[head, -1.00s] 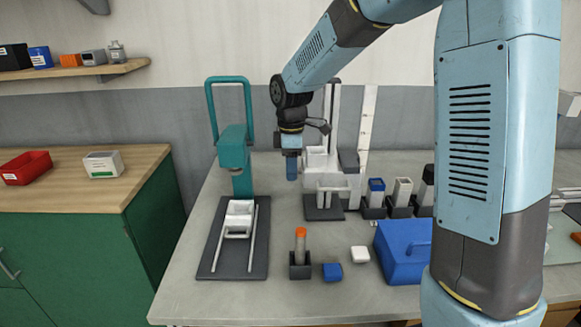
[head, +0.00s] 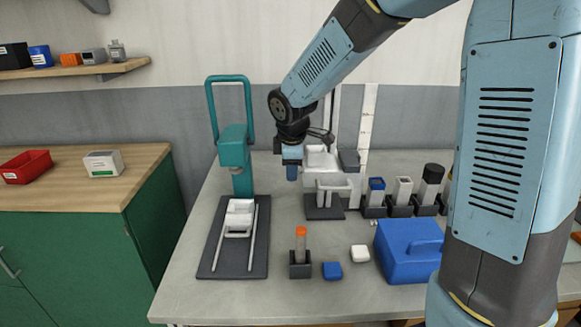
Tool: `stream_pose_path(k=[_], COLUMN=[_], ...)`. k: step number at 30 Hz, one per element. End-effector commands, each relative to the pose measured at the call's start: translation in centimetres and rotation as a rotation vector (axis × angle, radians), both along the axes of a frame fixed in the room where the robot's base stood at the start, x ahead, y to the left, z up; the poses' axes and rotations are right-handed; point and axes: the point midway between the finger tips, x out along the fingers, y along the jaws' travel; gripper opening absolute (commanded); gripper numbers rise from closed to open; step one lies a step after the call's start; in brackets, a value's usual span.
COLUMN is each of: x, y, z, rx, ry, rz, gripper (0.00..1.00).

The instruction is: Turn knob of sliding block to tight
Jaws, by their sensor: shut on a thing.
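My gripper (head: 292,173) shows as blue fingers below the dark wrist, at the left side of a white stand (head: 335,185) on a dark base. It is shut, with its tips by the stand's white sliding block (head: 319,158). The knob itself is hidden behind or between the fingers, so its turn position cannot be seen. A tall white ruler (head: 367,125) stands upright just right of the stand.
A teal press (head: 234,150) stands left of my gripper, with a dark railed plate (head: 228,262) before it. In front are an orange-capped tube (head: 301,245), a blue cap (head: 332,271), a white cap (head: 360,253) and a blue box (head: 407,250). Holders with bottles stand right.

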Motion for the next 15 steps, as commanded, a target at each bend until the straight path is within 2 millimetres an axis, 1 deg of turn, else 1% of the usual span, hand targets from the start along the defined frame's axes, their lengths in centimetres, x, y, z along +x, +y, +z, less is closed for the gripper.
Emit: stream_pose_path(k=[15], x=[-0.30], y=[0.09], z=[-0.05], rx=[-0.007], ry=[-0.200], rz=[0.002], gripper=[0.06])
